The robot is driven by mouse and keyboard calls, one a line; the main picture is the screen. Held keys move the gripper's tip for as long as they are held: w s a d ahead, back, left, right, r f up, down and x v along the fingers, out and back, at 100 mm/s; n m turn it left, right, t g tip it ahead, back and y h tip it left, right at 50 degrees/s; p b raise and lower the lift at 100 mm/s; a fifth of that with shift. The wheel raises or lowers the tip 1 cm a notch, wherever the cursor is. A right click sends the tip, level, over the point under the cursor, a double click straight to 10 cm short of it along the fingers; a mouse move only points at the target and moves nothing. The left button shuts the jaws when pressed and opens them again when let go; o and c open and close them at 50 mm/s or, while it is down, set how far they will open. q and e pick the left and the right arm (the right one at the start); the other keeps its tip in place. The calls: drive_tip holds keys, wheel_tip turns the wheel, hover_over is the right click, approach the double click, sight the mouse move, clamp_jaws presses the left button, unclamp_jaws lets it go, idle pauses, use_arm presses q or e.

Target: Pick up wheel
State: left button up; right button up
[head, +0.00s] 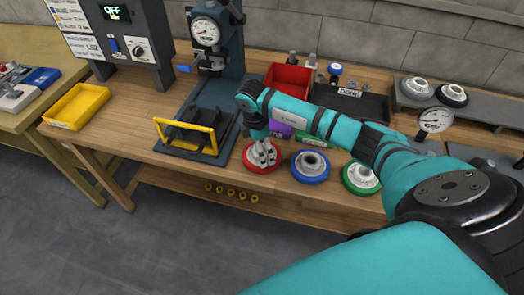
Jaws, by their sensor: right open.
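My right arm reaches across the wooden bench from the right, and its gripper (264,155) is open, pointing down over a red round base (250,167) near the front edge. The gripper covers the middle of that base, so I cannot tell whether a wheel is there or whether the fingers touch anything. A grey-white wheel-like hub (312,160) sits on a blue round base (310,178), and a similar one sits on a green round base (351,185). Two more wheel-like parts, a grey one (417,88) and a black one (452,94), are at the back right. My left gripper is not in view.
A dark press (218,75) with a gauge and yellow guard (187,128) stands left of the gripper. A red bin (289,82) and black tray (362,103) are behind my arm. A yellow tray (77,105) lies at the left. Bare bench separates tray and press.

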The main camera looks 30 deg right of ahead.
drive_tip(key=shift+f, duration=0.15)
drive_tip(key=shift+c, duration=0.4)
drive_tip(key=c, duration=1.6)
drive_tip(key=shift+w+r, duration=0.1)
drive_tip(key=shift+r, duration=0.1)
